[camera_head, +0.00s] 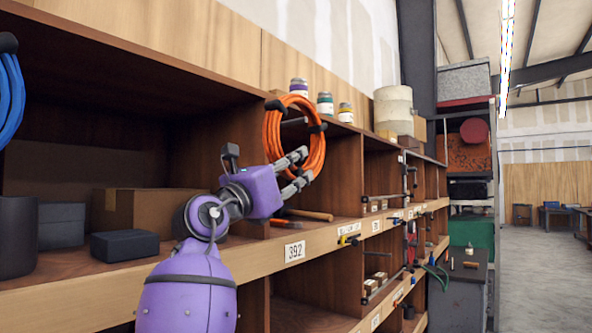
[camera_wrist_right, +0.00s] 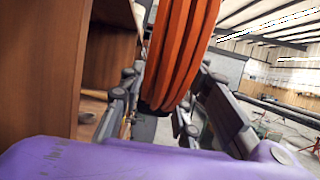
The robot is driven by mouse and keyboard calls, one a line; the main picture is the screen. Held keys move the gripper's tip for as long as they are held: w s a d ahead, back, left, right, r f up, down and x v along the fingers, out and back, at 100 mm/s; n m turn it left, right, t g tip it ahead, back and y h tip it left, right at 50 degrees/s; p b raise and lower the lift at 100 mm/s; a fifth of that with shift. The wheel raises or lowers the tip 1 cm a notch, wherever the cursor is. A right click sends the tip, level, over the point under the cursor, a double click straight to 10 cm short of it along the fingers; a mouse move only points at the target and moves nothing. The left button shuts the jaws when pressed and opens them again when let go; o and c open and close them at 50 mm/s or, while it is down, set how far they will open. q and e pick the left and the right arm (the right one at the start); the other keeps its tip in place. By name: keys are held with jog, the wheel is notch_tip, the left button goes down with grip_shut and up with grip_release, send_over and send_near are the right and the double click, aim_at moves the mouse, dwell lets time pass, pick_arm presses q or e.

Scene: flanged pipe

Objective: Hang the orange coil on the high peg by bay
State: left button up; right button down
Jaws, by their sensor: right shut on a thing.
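The orange coil (camera_head: 268,140) is a loop of several strands, upright in front of the upper shelf bays. My right gripper (camera_head: 304,168) is shut on its lower right part. The coil (camera_wrist_right: 182,50) also runs between the fingers of my right gripper (camera_wrist_right: 158,112) in the wrist view. A black rounded piece (camera_head: 275,105) shows at the coil's upper left, and a dark band crosses its right side. I cannot tell whether the black piece is the peg's end or whether the coil bears on it. My left gripper is not in view.
A wooden shelf unit with a front ledge labelled 392 (camera_head: 295,251) runs along the wall. Paint cans (camera_head: 325,104) stand on top. A blue coil (camera_head: 10,95) hangs at far left. A hammer (camera_head: 305,214) lies in the bay beneath the coil. The aisle (camera_head: 540,270) at right is clear.

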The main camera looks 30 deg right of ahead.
jog(key=shift+w+a+f+b, duration=0.15)
jog(key=shift+w+a+b, duration=0.1)
jog(key=shift+w+b, duration=0.25)
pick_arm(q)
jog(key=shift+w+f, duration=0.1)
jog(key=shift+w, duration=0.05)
pick_arm(e)
jog(key=shift+w+a+f, duration=0.1)
jog(key=shift+w+a, duration=0.15)
jog(key=shift+w, duration=0.3)
jog(key=shift+w+a+f, duration=0.1)
jog(key=shift+w+a, duration=0.1)
jog(key=shift+w, duration=0.3)
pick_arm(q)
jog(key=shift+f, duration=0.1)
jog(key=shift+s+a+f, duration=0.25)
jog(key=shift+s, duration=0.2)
pick_arm(e)
jog(key=shift+f, duration=0.1)
